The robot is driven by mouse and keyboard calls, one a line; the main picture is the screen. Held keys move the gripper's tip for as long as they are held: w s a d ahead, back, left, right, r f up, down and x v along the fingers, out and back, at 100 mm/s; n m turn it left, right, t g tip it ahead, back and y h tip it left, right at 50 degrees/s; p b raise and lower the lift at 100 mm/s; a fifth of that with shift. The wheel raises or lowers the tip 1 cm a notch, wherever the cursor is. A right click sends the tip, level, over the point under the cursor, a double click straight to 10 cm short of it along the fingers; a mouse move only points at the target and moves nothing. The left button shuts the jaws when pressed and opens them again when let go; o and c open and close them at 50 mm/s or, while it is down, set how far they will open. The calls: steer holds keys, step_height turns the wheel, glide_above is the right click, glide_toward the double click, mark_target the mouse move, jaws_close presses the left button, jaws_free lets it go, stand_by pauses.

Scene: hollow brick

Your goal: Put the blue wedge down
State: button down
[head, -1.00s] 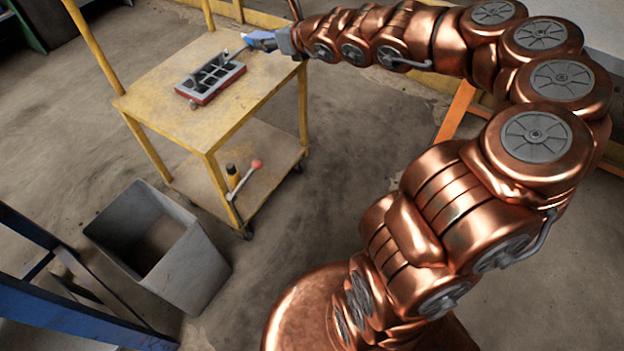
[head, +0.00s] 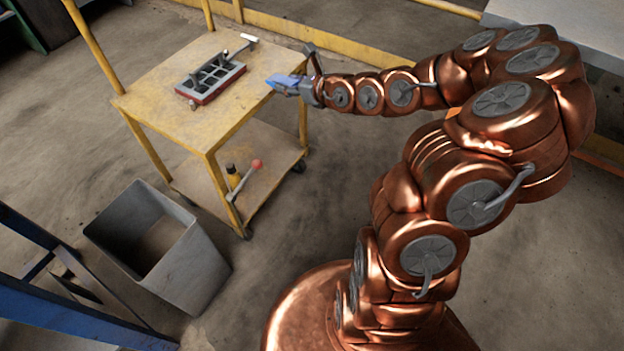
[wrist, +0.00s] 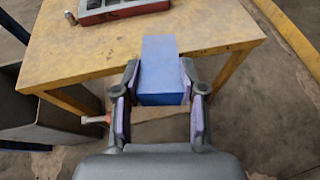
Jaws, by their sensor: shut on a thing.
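The blue wedge (wrist: 161,72) is between the two fingers of my gripper (wrist: 160,100) in the wrist view, with its far end reaching past the fingertips. My gripper (head: 296,87) is shut on it. In the head view the wedge (head: 283,81) shows small and blue at the right edge of the yellow cart's top. In the wrist view it overlaps the near edge of the cart top. I cannot tell whether it touches the top or is held above it.
The yellow cart (head: 165,95) carries a grey and red hollow brick (head: 211,80) and a hammer (head: 247,41) behind it. A red-knobbed lever (head: 246,174) lies on the lower shelf. A grey bin (head: 190,265) stands in front. The cart top's near part is bare.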

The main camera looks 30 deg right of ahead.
steer(key=s+d+f, duration=0.3)
steer(key=s+f, duration=0.3)
steer(key=f, duration=1.1)
steer(key=s+d+f+n+y, duration=0.1)
steer(key=s+d+f, duration=0.2)
steer(key=f, duration=1.4)
steer(key=s+d+f+n+g+y, duration=0.1)
steer(key=s+f, duration=0.8)
steer(key=f, duration=0.9)
steer(key=shift+d, duration=0.9)
steer(key=shift+r, duration=0.1)
